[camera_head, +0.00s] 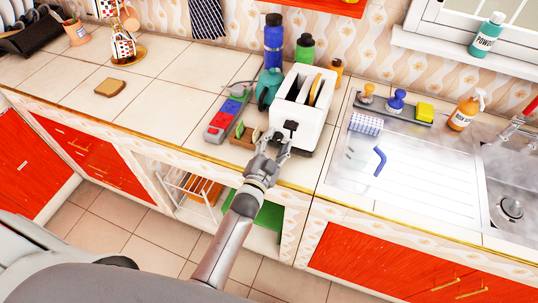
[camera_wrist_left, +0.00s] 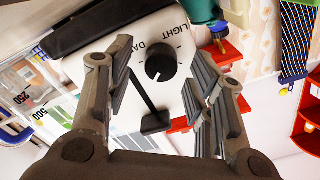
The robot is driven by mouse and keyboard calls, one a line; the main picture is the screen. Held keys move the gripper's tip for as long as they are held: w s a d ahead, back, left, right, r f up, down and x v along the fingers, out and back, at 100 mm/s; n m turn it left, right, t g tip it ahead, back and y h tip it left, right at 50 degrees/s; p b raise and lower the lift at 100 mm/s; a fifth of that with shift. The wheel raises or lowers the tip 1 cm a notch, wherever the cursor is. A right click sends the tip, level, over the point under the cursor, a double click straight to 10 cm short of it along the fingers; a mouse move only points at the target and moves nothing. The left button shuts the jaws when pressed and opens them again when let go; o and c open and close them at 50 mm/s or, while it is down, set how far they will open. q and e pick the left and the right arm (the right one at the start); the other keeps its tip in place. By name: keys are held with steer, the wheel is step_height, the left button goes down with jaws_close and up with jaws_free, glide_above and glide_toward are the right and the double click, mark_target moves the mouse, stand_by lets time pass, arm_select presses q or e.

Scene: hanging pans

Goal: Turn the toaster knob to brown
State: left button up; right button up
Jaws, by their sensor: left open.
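The white toaster (camera_head: 312,132) stands on the tiled counter with browned bread (camera_head: 315,88) in a slot. My left gripper (camera_head: 275,141) is at its front, open. In the left wrist view, the round black knob (camera_wrist_left: 160,63) on the toaster face (camera_wrist_left: 180,103) shows between the two spread fingers (camera_wrist_left: 165,72), with a visible gap to each. The face reads "LIGHT" and part of a word starting "DA". A black lever (camera_wrist_left: 156,122) shows below the knob in that picture. The knob cannot be made out in the head view. My right gripper is out of view.
A red and grey box (camera_head: 222,122) and a teal item (camera_head: 268,88) stand close left of the toaster. Bottles (camera_head: 273,42) stand behind. The metal sink drainer (camera_head: 405,175) is to the right. Counter around the bread slice (camera_head: 110,88) is mostly clear.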

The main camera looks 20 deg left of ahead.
arm_select(q)
steer(key=s, duration=1.1)
steer(key=shift+s+a, duration=0.2)
steer(key=shift+s, duration=0.05)
steer(key=s+f+n+g+b, duration=0.1)
steer(key=s+f+g, duration=0.3)
steer(key=f, duration=0.7)
steer(key=s+d+f+n+g+b, duration=0.15)
steer(key=s+f, duration=0.35)
steer(key=f, duration=0.6)
steer(key=s+f+g+b, duration=0.1)
steer(key=s+f+g, duration=0.35)
steer(key=f, duration=0.65)
steer(key=s+a+f+g, duration=0.2)
steer(key=s+f, duration=0.3)
steer(key=s, duration=0.3)
steer(key=s+a+f+n+g+b, duration=0.1)
steer(key=s+a+f+g, duration=0.1)
steer(key=s+f, duration=0.3)
steer(key=s+a+f+n+g, duration=0.1)
steer(key=s+a+f+g, duration=0.2)
steer(key=s, duration=0.9)
step_height(320, 180, down, 3)
steer(key=shift+s+a+r+y+b, duration=0.15)
steer(key=shift+s+a+y+b, duration=0.15)
steer(key=shift+a, duration=0.1)
steer(key=shift+w+n, duration=0.1)
steer(key=shift+n, duration=0.15)
steer(key=shift+c, duration=0.2)
